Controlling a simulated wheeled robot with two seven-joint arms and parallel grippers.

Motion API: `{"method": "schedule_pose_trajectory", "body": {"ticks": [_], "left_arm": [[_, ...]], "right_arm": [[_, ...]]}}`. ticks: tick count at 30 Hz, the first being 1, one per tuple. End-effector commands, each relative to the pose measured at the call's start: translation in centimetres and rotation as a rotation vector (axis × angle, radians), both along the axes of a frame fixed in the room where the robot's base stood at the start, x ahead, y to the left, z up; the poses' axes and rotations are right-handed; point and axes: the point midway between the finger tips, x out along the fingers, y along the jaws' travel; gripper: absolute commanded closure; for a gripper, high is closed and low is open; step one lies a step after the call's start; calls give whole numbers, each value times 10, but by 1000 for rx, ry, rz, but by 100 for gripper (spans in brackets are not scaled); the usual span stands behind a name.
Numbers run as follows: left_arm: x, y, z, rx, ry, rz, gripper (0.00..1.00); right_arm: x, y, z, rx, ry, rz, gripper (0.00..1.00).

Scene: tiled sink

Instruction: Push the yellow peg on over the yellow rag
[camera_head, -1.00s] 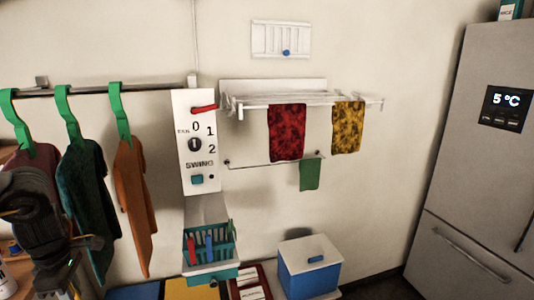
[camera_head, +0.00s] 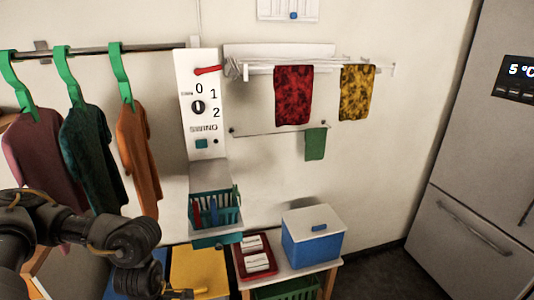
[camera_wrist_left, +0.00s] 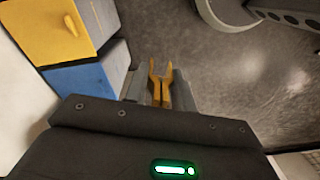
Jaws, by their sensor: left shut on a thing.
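The yellow rag (camera_head: 356,92), dark-patterned, hangs over the right part of the white wall rack (camera_head: 330,67). My left gripper (camera_wrist_left: 160,88) is shut on the yellow peg (camera_wrist_left: 166,92), whose two prongs point away from the wrist and stand apart at the tips. In the head view my left arm comes in at the lower left, and the gripper end is low in the picture and hard to make out. The peg is well below and left of the rag, not touching it. My right gripper is not in view.
A red rag (camera_head: 292,95) hangs left of the yellow one, and a green rag (camera_head: 315,144) hangs on the bar below. Shirts on green hangers (camera_head: 120,75) are at left. A switch panel (camera_head: 200,105), a teal basket (camera_head: 228,215) and a blue box (camera_head: 313,237) stand between.

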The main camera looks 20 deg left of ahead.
Motion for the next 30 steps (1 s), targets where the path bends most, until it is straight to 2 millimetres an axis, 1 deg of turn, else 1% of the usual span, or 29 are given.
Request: {"method": "schedule_pose_trajectory", "body": {"ticks": [1, 3, 9, 11, 12, 13, 18, 20, 23, 27, 30], "left_arm": [[5, -18, -7, -1, -2, -57, 96], [9, -40, -13, -2, -1, -127, 96], [22, -95, -22, -2, -1, -346, 96], [28, -111, -23, -1, -3, -425, 96], [32, -122, -23, -1, -2, -485, 96], [36, -127, -20, 3, -6, -526, 96], [56, -144, -10, 8, -8, -701, 96], [66, -146, -4, 10, -7, -758, 96], [85, -147, 11, 10, -9, -839, 96], [114, -150, 39, 8, -9, -913, 96], [130, -156, 59, 5, -6, -945, 96]], "right_arm": [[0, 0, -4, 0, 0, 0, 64], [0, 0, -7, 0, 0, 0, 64], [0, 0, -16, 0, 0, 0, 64], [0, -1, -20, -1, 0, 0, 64], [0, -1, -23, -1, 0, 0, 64], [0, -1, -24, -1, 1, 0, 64], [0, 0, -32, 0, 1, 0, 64], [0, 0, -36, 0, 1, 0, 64], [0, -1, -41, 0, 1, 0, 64], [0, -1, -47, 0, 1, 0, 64], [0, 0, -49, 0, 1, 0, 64]]}}
